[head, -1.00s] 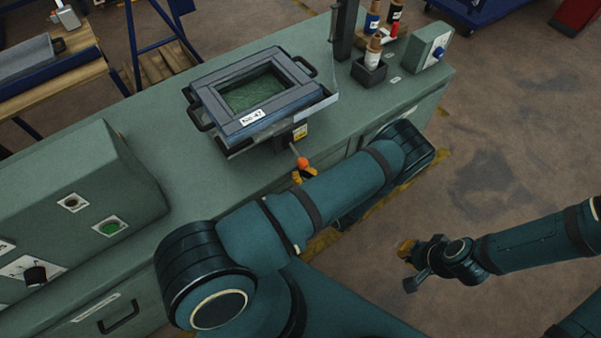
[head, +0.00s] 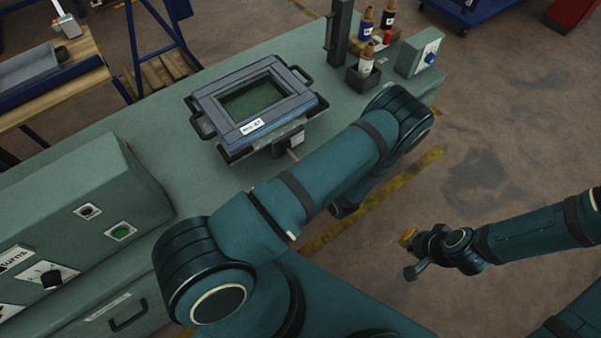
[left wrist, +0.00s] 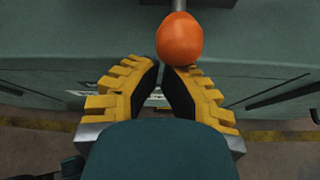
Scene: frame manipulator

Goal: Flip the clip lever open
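The clip lever is a thin rod (head: 292,155) at the front of the frame fixture, mostly hidden behind my left arm in the head view. Its orange ball knob (left wrist: 180,38) is large in the left wrist view, at the top just right of centre. My left gripper (left wrist: 161,68) has yellow ribbed fingers with dark pads and a gap between them. The knob overlaps the right fingertip in the picture; I cannot tell if they touch. The left gripper is hidden in the head view. My right gripper (head: 408,254) hangs over the floor, away from the bench; its opening is unclear.
The grey frame (head: 202,98) with a green window sits on the green bench (head: 180,150). A control box (head: 80,210) stands at left. Bottles, a dark post (head: 339,35) and a switch box (head: 420,55) stand at the back right.

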